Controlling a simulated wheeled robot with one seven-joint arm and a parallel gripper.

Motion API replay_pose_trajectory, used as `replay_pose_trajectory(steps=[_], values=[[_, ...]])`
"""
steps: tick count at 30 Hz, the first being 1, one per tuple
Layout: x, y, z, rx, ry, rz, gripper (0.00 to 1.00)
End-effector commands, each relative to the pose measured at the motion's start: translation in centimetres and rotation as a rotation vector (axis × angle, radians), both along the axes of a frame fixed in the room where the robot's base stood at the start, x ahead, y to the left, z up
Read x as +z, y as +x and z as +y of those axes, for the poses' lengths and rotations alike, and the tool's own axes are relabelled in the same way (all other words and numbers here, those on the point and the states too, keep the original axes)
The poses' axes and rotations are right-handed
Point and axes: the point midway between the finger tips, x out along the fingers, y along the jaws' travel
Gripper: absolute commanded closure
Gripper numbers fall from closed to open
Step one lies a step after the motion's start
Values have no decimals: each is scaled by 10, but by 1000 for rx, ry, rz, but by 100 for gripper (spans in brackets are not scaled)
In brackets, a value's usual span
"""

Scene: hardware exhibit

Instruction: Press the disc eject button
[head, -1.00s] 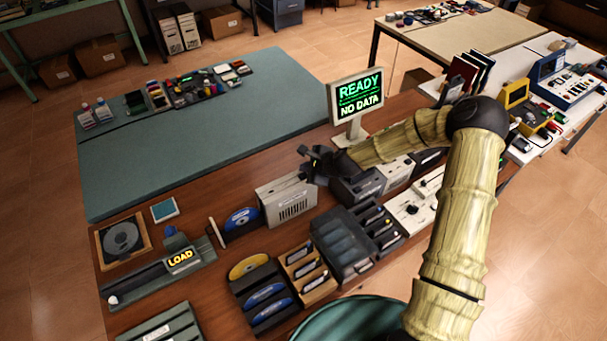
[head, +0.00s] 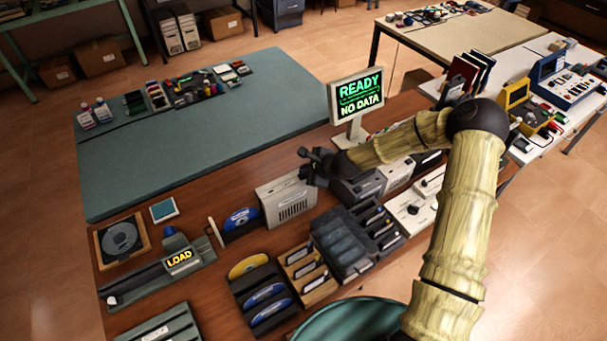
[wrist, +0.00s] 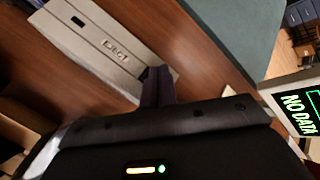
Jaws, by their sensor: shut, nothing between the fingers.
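A beige disc drive box (head: 288,203) with a row of vents stands on the wooden bench, with a blue disc (head: 241,218) upright at its left end. My gripper (head: 305,165) is just above the drive's right end in the head view. In the wrist view its dark fingers (wrist: 158,86) are shut and empty, with the tips at the near end of a beige casing (wrist: 90,42). That casing carries small printed marks and a dark slot. The fingers hide part of it, and I cannot tell whether they touch it. I cannot make out the eject button clearly.
A screen (head: 356,95) reading "READY NO DATA" stands behind the gripper. Dark boxes (head: 358,188) sit close to its right. Disc racks (head: 262,292) and trays (head: 345,243) fill the front. A LOAD unit (head: 180,260) is at left. The green mat (head: 200,150) has free room.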

Motion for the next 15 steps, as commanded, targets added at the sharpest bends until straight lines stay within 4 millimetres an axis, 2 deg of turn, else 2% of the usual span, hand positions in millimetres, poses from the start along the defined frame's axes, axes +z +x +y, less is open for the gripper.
replay_pose_trajectory(steps=[15], values=[[-5,0,0,0,0,0,100]])
